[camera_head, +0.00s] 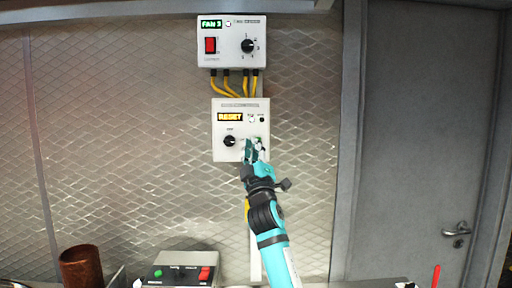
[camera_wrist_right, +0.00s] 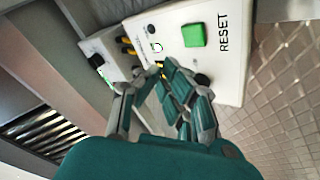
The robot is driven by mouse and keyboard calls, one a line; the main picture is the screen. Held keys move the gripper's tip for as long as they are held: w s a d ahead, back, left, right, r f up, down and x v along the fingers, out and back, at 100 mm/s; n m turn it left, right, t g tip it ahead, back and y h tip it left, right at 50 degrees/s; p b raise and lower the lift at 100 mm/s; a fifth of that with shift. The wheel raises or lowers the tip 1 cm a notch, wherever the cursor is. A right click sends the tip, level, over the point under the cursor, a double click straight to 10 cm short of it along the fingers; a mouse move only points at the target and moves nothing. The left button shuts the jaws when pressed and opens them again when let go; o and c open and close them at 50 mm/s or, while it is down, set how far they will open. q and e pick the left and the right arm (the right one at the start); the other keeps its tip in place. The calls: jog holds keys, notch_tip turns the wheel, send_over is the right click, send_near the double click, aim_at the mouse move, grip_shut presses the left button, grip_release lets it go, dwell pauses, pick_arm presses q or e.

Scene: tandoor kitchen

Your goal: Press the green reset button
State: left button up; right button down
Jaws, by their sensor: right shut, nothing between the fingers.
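The green reset button (camera_wrist_right: 193,35) is a square on the pale face of the lower wall box (camera_head: 223,153), beside the printed word RESET in the right wrist view. In the head view my right gripper mostly covers the button, with a little green showing at its fingertips. My right gripper (camera_head: 255,147) is shut and empty, at the lower right of the box face. In the right wrist view its fingers lie just below the button in the picture, and I see no clear contact. The box's display (camera_head: 230,117) reads RESET in yellow. My left gripper is not in view.
A black knob (camera_head: 229,141) sits left of the gripper on the same box. Above is a fan box (camera_head: 232,60) with a red switch, joined by yellow cables (camera_head: 236,88). Below stand a control unit (camera_head: 180,258) and a brown pot (camera_head: 81,268). A grey door (camera_head: 425,130) is right.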

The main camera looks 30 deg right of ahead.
jog(key=shift+w+d+b, duration=0.35)
jog(key=shift+w+d, duration=0.15)
jog(key=shift+w, duration=0.35)
jog(key=shift+w+d+b, duration=0.35)
jog(key=shift+w+d, duration=0.15)
jog(key=shift+w, duration=0.3)
jog(key=shift+w+d+b, duration=0.2)
jog(key=shift+w+b, duration=0.1)
jog(key=shift+w, duration=0.05)
jog(key=shift+w+d+b, duration=0.25)
jog(key=shift+w+b, duration=0.1)
jog(key=shift+b, duration=0.05)
dwell(0.9)
dwell(0.4)
jog(key=shift+s+a+p, duration=0.4)
jog(key=shift+s+p, duration=0.05)
jog(key=shift+s, duration=0.3)
